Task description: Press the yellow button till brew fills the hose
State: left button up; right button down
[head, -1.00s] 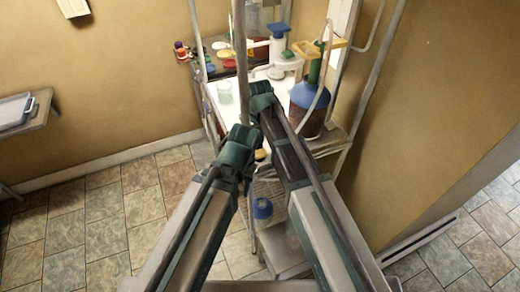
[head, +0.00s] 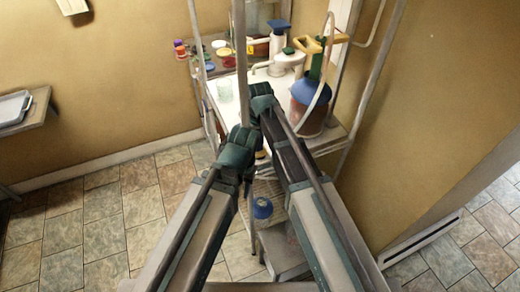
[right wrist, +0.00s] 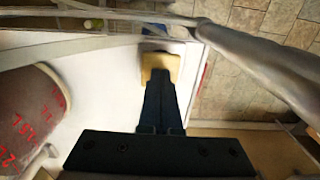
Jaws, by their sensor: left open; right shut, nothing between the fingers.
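In the right wrist view, a yellow block (right wrist: 160,65), apparently the button, lies right at the tips of my right gripper (right wrist: 160,84). The gripper is shut and empty; I cannot tell whether its tips press the block. In the head view, my right gripper (head: 262,92) is over the white shelf top, and my left gripper (head: 238,146) is lower and nearer; its fingers are mostly hidden. A pale hose (head: 324,75) loops beside a brown jug (head: 312,122) with a blue shoulder and yellow and green top. I cannot tell whether liquid is in the hose.
Metal rack posts (head: 240,45) stand close to both grippers. A white pump-top pot (head: 287,62) and coloured dishes (head: 228,62) are at the back. A blue-topped item (head: 262,208) sits on a lower shelf. A bucket with red markings (right wrist: 30,120) is left of my right gripper.

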jog(key=shift+f, duration=0.4)
jog(key=shift+r, duration=0.15)
jog(key=shift+r+p, duration=1.35)
jog(key=shift+r, duration=0.1)
jog(key=shift+f, duration=0.2)
jog(key=shift+f+b, duration=1.35)
jog(key=shift+b, duration=0.2)
jog(key=shift+r+p, duration=1.5)
